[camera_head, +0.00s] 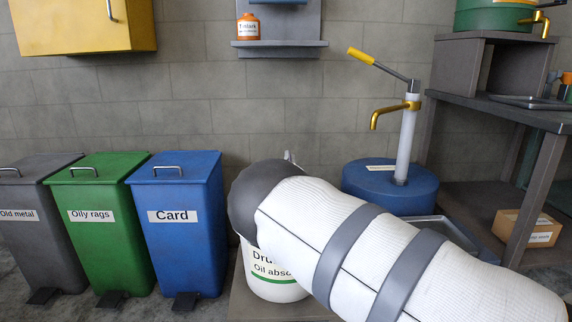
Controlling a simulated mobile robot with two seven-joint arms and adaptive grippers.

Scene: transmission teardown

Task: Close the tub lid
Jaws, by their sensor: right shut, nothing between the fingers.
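The white tub (274,283) stands at the lower middle, with a label reading in part "Oil abso" and a green stripe. My right arm (330,225) reaches in from the lower right, and its dark grey end (262,194) lies across the view over the tub's top. The arm hides the tub's rim and lid, so I cannot tell how the lid sits. My right gripper is shut and empty, largely hidden behind the arm. A small pale piece (289,157) shows above the arm; I cannot tell what it is. My left gripper is not in view.
Grey, green (100,220) and blue (178,225) bins stand left of the tub. A blue drum (390,188) with a yellow-handled pump stands behind to the right. A grey bench (530,120) and a cardboard box (527,227) are at the right. A shelf (280,44) hangs above.

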